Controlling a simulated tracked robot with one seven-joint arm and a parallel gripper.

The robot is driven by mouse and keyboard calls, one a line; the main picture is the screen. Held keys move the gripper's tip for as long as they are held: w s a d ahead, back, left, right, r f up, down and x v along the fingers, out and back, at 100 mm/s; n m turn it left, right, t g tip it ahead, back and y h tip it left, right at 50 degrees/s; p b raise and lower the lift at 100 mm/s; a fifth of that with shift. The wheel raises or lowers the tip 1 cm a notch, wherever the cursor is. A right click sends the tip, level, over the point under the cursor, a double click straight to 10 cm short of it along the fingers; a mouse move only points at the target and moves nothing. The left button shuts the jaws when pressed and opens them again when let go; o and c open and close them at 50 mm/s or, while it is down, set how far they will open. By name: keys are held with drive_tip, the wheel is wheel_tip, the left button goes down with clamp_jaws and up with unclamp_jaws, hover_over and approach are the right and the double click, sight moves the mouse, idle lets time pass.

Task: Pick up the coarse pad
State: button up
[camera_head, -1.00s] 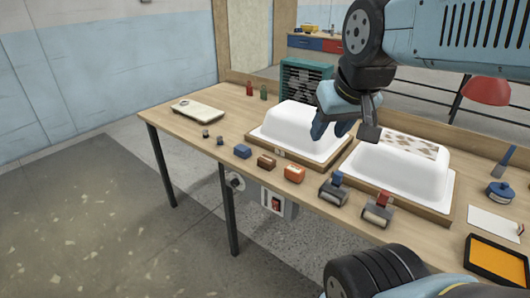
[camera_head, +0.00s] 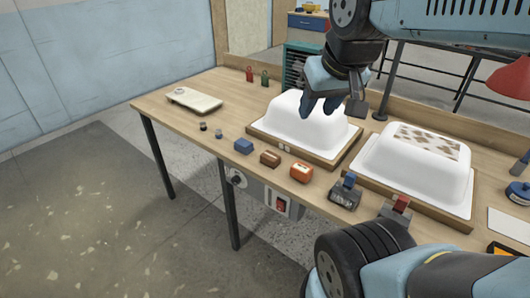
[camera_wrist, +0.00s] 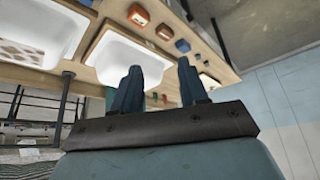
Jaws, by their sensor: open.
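Three small pads or blocks lie in a row along the table's front edge: a blue one (camera_head: 243,146), a brown one (camera_head: 270,158) and an orange one (camera_head: 301,172). I cannot tell from their looks which is the coarse pad. The wrist view also shows the orange block (camera_wrist: 138,15), the brown block (camera_wrist: 165,31) and the blue block (camera_wrist: 183,45). My gripper (camera_head: 320,107) is open and empty, in front of or above the left white tub shell (camera_head: 300,128), behind the row. Its two fingers (camera_wrist: 158,78) stand apart in the wrist view.
A second white tub shell (camera_head: 410,170) stands on the right. A blue-handled tool (camera_head: 345,192) and a red-handled tool (camera_head: 398,208) lie at its front. A pale slab (camera_head: 194,100) and two small dark pieces lie left. The table's left front is mostly bare.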

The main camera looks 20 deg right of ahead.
drive_tip(key=o, duration=0.3)
drive_tip(key=shift+w, duration=0.35)
drive_tip(key=o, duration=0.3)
drive_tip(key=shift+n+g, duration=0.7)
drive_tip(key=shift+n, duration=0.2)
drive_tip(key=w, duration=0.2)
drive_tip(key=w+f, duration=0.1)
drive_tip(key=w, duration=0.4)
drive_tip(key=shift+a+f, duration=0.3)
drive_tip(key=shift+o, duration=0.2)
drive_tip(key=n+g, duration=0.4)
drive_tip(key=n, duration=0.1)
hover_over(270, 155)
wheel_tip(270, 155, down, 19)
drive_tip(key=f, duration=0.8)
drive_tip(key=shift+s+a+f, duration=0.2)
drive_tip(key=shift+a, duration=0.1)
drive_tip(key=shift+w+d+f, duration=0.1)
drive_tip(key=shift+d+f, duration=0.1)
drive_tip(key=shift+f, duration=1.15)
drive_tip(key=shift+w+d+f, duration=0.1)
drive_tip(key=shift+d+f, duration=0.05)
drive_tip(key=shift+f, duration=1.15)
